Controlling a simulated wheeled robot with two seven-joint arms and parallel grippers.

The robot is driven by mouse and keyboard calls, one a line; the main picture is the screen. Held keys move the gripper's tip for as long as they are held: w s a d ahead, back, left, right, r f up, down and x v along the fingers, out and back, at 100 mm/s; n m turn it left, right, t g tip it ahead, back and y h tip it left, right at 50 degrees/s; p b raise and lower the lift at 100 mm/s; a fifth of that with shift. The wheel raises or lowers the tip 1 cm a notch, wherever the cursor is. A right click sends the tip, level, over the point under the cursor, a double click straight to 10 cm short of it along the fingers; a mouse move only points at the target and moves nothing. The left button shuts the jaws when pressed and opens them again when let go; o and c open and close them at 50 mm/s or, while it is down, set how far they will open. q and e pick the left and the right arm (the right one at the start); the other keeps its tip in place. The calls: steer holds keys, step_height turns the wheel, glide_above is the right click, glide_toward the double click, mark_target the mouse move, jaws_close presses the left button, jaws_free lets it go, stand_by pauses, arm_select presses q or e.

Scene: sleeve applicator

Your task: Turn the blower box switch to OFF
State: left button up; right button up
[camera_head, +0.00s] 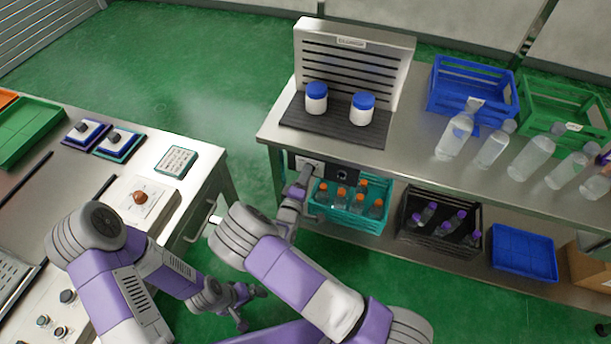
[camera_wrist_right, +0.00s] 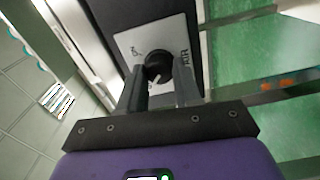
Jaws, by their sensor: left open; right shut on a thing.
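The blower box switch is a round black knob (camera_wrist_right: 158,66) on a pale plate (camera_wrist_right: 130,45) in the right wrist view. A white pointer mark on the knob points toward the bottom of that view. Lettering stands on both sides of it; the right side seems to read AIR, the left is too blurred to be sure. My right gripper (camera_wrist_right: 160,88) is shut on the knob, one finger on each side. In the head view my right gripper (camera_head: 304,174) is at the pale plate (camera_head: 314,165) under the bench's front edge, hiding the knob. My left gripper (camera_head: 250,307) is open and empty, low over the floor.
A slotted blower unit (camera_head: 352,58) with two blue-lidded jars (camera_head: 316,98) stands on the bench above the switch. A teal crate of orange-capped bottles (camera_head: 350,222) sits on the shelf just below. Another table (camera_head: 205,165) is at left, with green floor between.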

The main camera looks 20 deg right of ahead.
steer(key=o, duration=1)
steer(key=shift+o, duration=0.2)
steer(key=shift+s, duration=0.1)
steer(key=p+v, duration=0.1)
steer(key=v, duration=0.6)
steer(key=shift+s+a, duration=0.15)
steer(key=shift+s, duration=0.1)
steer(key=shift+f, duration=0.15)
